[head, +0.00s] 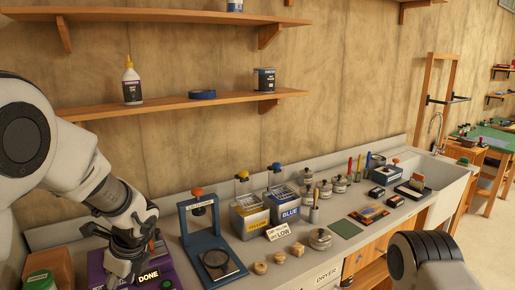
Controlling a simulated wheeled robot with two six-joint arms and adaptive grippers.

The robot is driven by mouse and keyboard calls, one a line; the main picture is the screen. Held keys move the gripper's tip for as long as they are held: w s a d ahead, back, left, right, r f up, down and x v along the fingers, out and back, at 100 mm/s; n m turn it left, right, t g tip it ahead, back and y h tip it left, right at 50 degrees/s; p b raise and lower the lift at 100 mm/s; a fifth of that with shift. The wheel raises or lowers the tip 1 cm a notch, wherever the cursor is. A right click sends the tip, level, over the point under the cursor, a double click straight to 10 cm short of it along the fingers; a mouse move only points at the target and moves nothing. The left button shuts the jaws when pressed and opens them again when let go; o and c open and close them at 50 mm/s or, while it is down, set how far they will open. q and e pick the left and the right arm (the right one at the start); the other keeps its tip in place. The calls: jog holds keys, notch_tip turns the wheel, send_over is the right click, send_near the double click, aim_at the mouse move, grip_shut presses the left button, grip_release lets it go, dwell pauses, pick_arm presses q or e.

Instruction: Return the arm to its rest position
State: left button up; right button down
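My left arm comes in from the left edge, and its dark gripper (132,262) points down at the lower left, over or beside a purple box (165,270) with a DONE label. The gripper hides part of this box. I cannot tell whether its fingers are open or shut, or whether they touch the box. Part of my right arm (425,262) shows at the bottom right, with a dark ringed link and a pale body. Its gripper is out of view.
A blue stand (200,235) with an orange knob is right of the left gripper. Yellow (250,219) and blue (283,205) labelled containers, several jars and small tools line the grey counter. A shelf (180,105) with a bottle (131,82) is above. A sink (440,180) is right.

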pick_arm(q)
notch_tip(320, 180, down, 9)
jog(key=g, duration=0.2)
jog(key=s+a+f+m+y+b, duration=0.2)
jog(key=s+a+f+m+b, duration=0.15)
jog(key=s+f+m, duration=0.7)
jog(key=s+a+f+m+y+b, duration=0.2)
jog(key=s+a+f+m, duration=0.4)
jog(key=f+m, duration=0.65)
jog(key=s+d+f+m+h, duration=0.2)
jog(key=d+m+h, duration=0.1)
jog(key=m, duration=0.6)
jog(key=s+d+f+m+t+h, duration=0.1)
jog(key=s+d+m+h, duration=0.1)
jog(key=d+m, duration=0.4)
jog(key=s+d+f+m+h, duration=0.2)
jog(key=s+d+m+h, duration=0.1)
jog(key=m, duration=0.9)
jog(key=shift+s+d+f+m+h, duration=0.35)
jog(key=shift+s+d, duration=0.3)
jog(key=shift+d, duration=0.3)
pick_arm(e)
notch_tip(320, 180, down, 6)
jog(key=w, duration=0.1)
jog(key=shift+w+f, duration=0.15)
jog(key=shift+w, duration=0.25)
